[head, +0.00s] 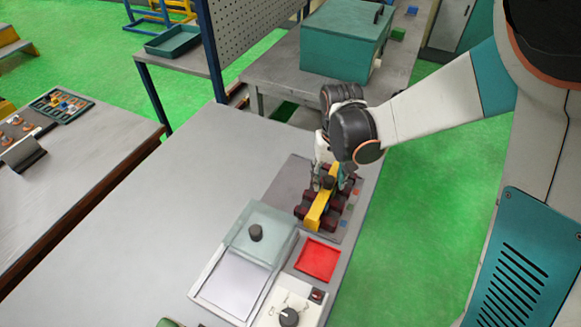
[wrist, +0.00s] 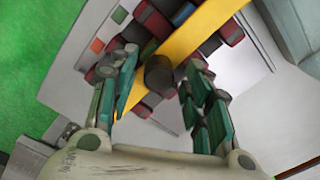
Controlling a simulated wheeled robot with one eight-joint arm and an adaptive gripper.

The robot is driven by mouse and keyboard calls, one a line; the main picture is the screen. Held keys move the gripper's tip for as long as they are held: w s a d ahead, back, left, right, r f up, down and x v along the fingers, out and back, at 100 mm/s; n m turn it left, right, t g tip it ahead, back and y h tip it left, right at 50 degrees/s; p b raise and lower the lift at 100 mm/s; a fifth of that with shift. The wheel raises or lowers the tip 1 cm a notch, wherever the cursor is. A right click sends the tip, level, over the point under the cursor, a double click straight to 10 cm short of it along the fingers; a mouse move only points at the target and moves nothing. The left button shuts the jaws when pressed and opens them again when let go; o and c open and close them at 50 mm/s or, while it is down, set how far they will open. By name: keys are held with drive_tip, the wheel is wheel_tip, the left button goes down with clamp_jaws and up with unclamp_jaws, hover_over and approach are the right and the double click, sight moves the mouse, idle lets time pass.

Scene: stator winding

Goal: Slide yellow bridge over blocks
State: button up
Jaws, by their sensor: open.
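The yellow bridge (head: 318,209) is a long bar lying across the dark red blocks (head: 336,210) on a grey plate. A dark round knob (wrist: 159,74) stands on the bridge and shows in the wrist view. The bridge (wrist: 191,36) runs diagonally there, over dark red, blue and green blocks (wrist: 152,18). My gripper (wrist: 156,97) is open, with its teal fingers on either side of the knob; I cannot tell whether they touch it. In the head view my gripper (head: 331,182) is over the far part of the bridge and partly hides it.
The grey plate (head: 288,186) lies near the right edge of the table (head: 175,215). A red square tray (head: 317,259), a glass-lidded box (head: 262,234) and a white device with a knob (head: 289,316) stand nearer. The table's left side is clear.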

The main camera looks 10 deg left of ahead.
drive_tip(key=shift+r+p, duration=1.6)
drive_tip(key=shift+r, duration=1.05)
